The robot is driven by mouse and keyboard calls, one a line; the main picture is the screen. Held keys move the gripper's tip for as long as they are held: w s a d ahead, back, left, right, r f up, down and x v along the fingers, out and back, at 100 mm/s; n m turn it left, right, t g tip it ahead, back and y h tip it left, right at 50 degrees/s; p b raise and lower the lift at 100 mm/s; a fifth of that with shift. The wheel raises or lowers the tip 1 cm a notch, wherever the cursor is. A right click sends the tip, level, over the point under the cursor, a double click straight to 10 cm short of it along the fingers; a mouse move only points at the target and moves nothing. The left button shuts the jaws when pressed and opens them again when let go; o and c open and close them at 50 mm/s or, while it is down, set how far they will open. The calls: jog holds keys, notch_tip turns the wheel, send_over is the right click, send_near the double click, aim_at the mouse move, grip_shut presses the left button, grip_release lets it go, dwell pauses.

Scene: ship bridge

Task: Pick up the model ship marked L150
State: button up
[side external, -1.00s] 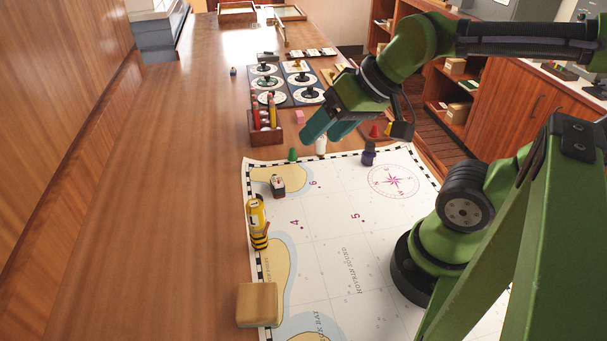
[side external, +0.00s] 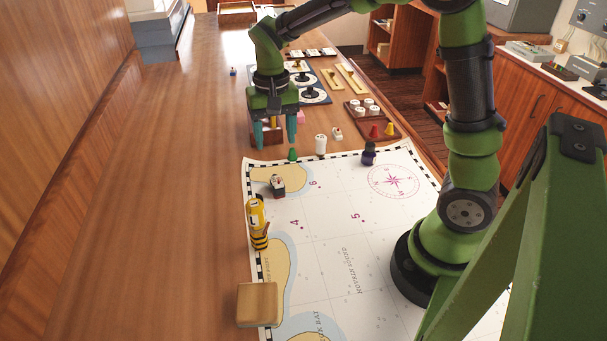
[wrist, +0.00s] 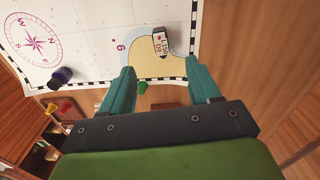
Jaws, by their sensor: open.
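The small model ship (side external: 277,186), dark-hulled with a white top, stands on the sea chart near its far left corner. In the wrist view the ship (wrist: 160,43) shows the marking L150 and lies on the chart's tan land patch. My gripper (side external: 275,130) points down with its teal fingers apart and nothing between them. It is beyond the ship in the side view, above the area of the wooden pen box. In the wrist view my gripper (wrist: 160,78) has the ship ahead of its fingertips, apart from them.
A green pawn (side external: 292,155) and a white cylinder (side external: 321,144) stand by the chart's far edge. A purple bottle (side external: 368,154) is on the chart to the right. A yellow-and-black object (side external: 257,222) and wooden block (side external: 257,305) are nearer.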

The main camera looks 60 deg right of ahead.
aim_at(278, 182)
notch_tip(278, 182, down, 15)
jog(key=shift+d, duration=0.15)
dwell(0.4)
jog(key=shift+c, duration=0.2)
jog(key=shift+w, duration=0.1)
jog(key=c, duration=1)
jog(key=shift+r, duration=0.2)
